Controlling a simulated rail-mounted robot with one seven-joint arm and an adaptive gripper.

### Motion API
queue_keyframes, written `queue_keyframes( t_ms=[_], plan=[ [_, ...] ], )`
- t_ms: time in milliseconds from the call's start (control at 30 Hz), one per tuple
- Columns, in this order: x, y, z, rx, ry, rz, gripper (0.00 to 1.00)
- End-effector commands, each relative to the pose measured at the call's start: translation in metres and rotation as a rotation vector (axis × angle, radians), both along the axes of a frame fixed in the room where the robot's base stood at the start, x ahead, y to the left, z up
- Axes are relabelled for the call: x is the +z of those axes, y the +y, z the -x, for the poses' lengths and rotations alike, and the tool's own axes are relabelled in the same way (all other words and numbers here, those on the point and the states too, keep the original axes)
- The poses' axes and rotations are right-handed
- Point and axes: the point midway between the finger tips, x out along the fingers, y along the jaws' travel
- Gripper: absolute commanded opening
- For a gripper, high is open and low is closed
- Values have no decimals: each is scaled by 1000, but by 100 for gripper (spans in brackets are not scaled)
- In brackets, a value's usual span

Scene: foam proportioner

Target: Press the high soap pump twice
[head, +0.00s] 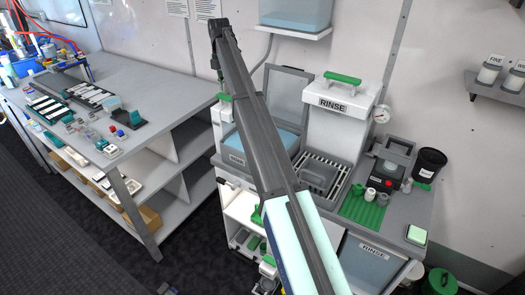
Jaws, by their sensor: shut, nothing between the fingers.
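A white unit with a green top (225,97) stands at the left end of the wash counter in the head view; this looks like a soap pump, but it is small and partly hidden, so I cannot be sure. My long grey arm crosses the middle of the view from the bottom up to the left. At its far end a small dark part hangs down, which looks like my gripper (216,72). It is shut and empty. It appears just above the green top in the picture; I cannot tell whether they touch.
A white RINSE unit (343,108) with a green handle stands behind the drain rack (322,176). A green mat (364,207), a dark device with a red button (389,184) and a black cup (428,164) are to the right. A cluttered grey bench (165,95) is at left, with floor between.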

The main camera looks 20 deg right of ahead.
Motion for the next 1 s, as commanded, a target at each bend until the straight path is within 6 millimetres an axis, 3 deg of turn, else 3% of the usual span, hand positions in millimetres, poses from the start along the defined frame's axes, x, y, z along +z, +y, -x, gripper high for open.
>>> queue_keyframes(
  t_ms=[1000],
  plan=[
    [-30,0,0,0,1,0,0]
  ],
)
